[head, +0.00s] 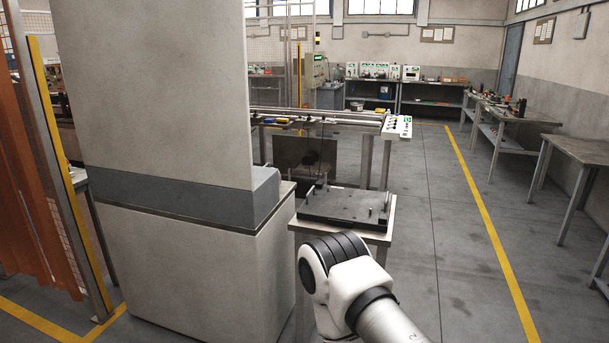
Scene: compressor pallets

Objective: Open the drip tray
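I cannot make out a drip tray for certain in the head view. A black fixture plate (345,206) with several upright pins lies flat on a small grey table (386,222) just right of the large beige cabinet machine (190,243). A dark upright panel (291,153) shows behind the plate. A white and black part of my own arm comes in from the bottom right, in front of the small table, and covers some of its front and legs. Neither of my grippers shows.
The beige machine blocks the left. A conveyor (345,117) with a button box (397,127) stands behind the small table. Workbenches (583,148) line the right wall. An orange curtain (32,170) hangs at far left. The floor (448,225) on the right is clear.

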